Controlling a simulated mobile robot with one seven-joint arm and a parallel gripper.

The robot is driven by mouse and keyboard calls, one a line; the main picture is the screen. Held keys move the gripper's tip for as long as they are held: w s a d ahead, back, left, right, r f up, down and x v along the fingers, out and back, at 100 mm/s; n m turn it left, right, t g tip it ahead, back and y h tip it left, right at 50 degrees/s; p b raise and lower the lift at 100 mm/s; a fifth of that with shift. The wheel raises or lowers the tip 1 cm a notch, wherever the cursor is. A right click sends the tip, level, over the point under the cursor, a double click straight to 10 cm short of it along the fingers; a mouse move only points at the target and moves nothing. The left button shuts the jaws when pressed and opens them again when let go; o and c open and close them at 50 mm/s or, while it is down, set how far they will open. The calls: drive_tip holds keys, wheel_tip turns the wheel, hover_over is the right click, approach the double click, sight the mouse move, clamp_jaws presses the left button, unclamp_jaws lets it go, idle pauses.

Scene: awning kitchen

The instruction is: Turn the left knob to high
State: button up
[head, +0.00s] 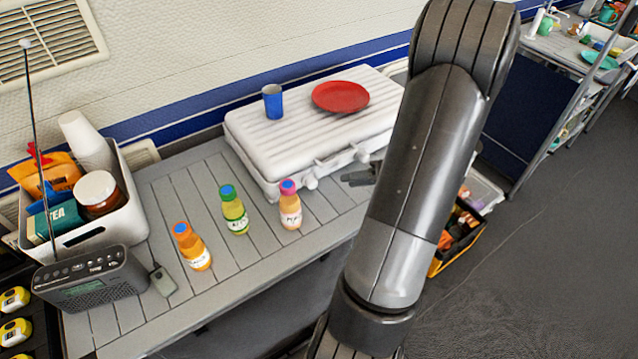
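A white camping stove (250,150) with a ribbed, closed top lies on the grey slatted table. Its front face has two white knobs: the left knob (310,181) and the right knob (363,156). The knobs are small here, and I cannot read their settings. My gripper (346,178) is a small dark shape just in front of the stove, to the right of the left knob and below the right knob. It appears apart from the left knob. My arm hides most of the gripper, so its opening is unclear.
A blue cup (272,101) and red plate (340,97) rest on the stove. Three bottles, orange (193,248), green (234,211) and pink-capped (290,206), stand in front. A radio (92,282) and filled white bin (130,215) are at left.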

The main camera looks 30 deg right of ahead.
sight(316, 185)
drive_tip(key=shift+d+f+m, duration=0.15)
drive_tip(key=shift+f+m, duration=0.05)
drive_tip(key=shift+m, duration=0.1)
drive_tip(key=shift+w+f, duration=0.15)
drive_tip(key=shift+w, duration=0.05)
drive_tip(key=x, duration=1)
drive_tip(key=shift+c, duration=0.2)
drive_tip(key=c, duration=0.7)
drive_tip(key=shift+o, duration=0.2)
